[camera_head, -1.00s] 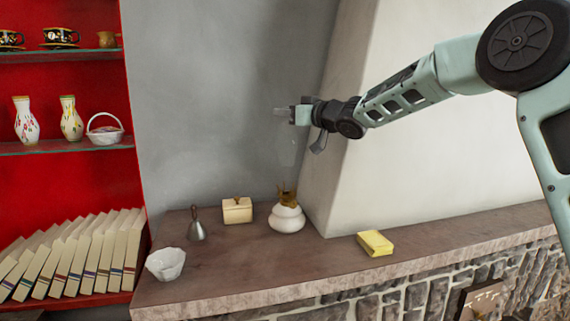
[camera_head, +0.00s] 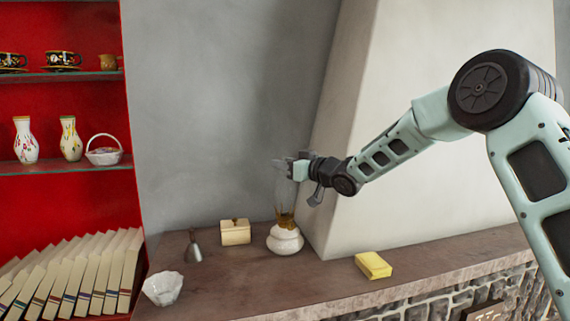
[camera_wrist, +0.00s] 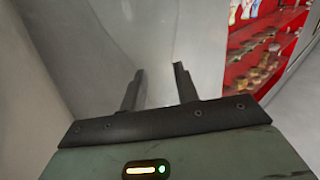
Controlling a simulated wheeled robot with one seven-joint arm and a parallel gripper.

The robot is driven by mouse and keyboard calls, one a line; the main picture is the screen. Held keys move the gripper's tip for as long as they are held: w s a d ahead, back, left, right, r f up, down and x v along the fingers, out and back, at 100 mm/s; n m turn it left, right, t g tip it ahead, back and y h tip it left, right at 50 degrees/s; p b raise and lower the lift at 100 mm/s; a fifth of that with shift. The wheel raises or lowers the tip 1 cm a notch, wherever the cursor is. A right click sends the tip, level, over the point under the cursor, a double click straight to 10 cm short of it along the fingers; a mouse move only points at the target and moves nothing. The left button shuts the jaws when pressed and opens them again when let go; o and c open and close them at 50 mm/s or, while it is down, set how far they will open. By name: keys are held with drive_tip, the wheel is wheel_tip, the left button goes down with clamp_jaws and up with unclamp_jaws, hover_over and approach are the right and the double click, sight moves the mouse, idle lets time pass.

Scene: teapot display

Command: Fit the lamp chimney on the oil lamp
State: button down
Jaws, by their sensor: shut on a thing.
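The oil lamp (camera_head: 285,240) stands upright on the mantel shelf, with a white rounded body and a brass burner (camera_head: 286,220) on top. The clear glass lamp chimney (camera_head: 284,194) is upright above it, faint against the grey wall. Its lower end meets or overlaps the burner in the head view; I cannot tell whether it is seated. My gripper (camera_head: 285,169) is shut on the chimney near its top, above the lamp. In the wrist view the two dark fingers of my gripper (camera_wrist: 161,85) show, but the glass between them is hard to make out.
On the shelf (camera_head: 230,287) are a cream box (camera_head: 235,233), a grey bell (camera_head: 194,249), a white bowl (camera_head: 162,288) and a yellow block (camera_head: 373,265). The sloped white chimney breast (camera_head: 430,130) is close on the lamp's right. Red shelves (camera_head: 70,200) stand at left.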

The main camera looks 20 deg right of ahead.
drive_tip(key=shift+f+b, duration=0.3)
drive_tip(key=shift+f, duration=0.2)
drive_tip(key=c, duration=1)
unclamp_jaws()
drive_tip(key=shift+c, duration=0.2)
drive_tip(key=shift+r+p, duration=0.3)
drive_tip(key=b+v, duration=0.4)
drive_tip(key=v, duration=0.8)
drive_tip(key=shift+r, duration=0.25)
